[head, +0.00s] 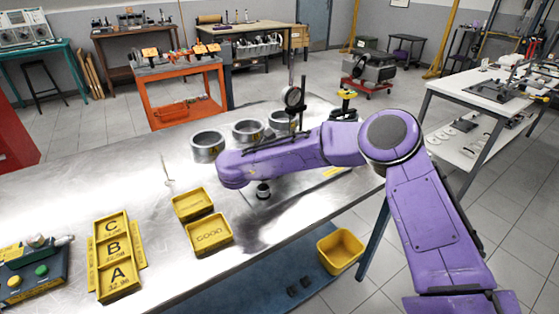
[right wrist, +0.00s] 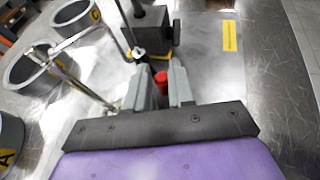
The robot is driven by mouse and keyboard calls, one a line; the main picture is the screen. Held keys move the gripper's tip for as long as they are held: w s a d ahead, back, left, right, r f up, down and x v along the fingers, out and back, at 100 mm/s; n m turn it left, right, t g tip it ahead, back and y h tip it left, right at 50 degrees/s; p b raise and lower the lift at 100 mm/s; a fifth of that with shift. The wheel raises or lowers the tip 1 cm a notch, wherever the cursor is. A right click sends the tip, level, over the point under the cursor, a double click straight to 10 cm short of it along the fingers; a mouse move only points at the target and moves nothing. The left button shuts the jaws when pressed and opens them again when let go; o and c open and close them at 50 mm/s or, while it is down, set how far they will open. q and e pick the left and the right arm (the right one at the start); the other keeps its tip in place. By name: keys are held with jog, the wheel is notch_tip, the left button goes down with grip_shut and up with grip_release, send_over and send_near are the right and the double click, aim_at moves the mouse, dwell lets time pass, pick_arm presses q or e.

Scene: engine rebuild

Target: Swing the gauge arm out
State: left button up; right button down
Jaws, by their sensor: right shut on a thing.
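The gauge's round dial (head: 292,96) stands upright beside a thin dark post (head: 303,88) at the far side of the metal bench. In the right wrist view, a dark block on a yellow-edged foot (right wrist: 152,36) carries a post just beyond my fingers. My right gripper (right wrist: 161,88) is shut on a red knob (right wrist: 161,77) between its two grey fingers. Whether this knob belongs to the gauge arm cannot be told. In the head view my purple right arm hides these fingers. My left gripper is in neither view.
Metal rings (head: 208,146) stand in a row left of the gauge, close to my right arm. A thin bright rod (right wrist: 80,78) crosses beside my fingers. Yellow bins (head: 209,234) and a lettered tray (head: 115,262) lie nearer. The bench between rings and tray is mostly clear.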

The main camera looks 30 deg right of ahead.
jog(key=c, duration=1.3)
grip_release()
jog(key=shift+d, duration=0.3)
jog(key=shift+o, duration=1.1)
jog(key=shift+d, duration=0.2)
jog(key=shift+f, duration=0.1)
jog(key=shift+a, duration=0.15)
jog(key=b+v, duration=0.2)
jog(key=v, duration=0.7)
jog(key=shift+a+b, duration=0.15)
jog(key=shift+b, duration=0.2)
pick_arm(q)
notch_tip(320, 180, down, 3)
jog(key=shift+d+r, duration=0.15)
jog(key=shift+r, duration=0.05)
pick_arm(e)
jog(key=shift+s+a+r, duration=0.25)
jog(key=shift+a, duration=0.05)
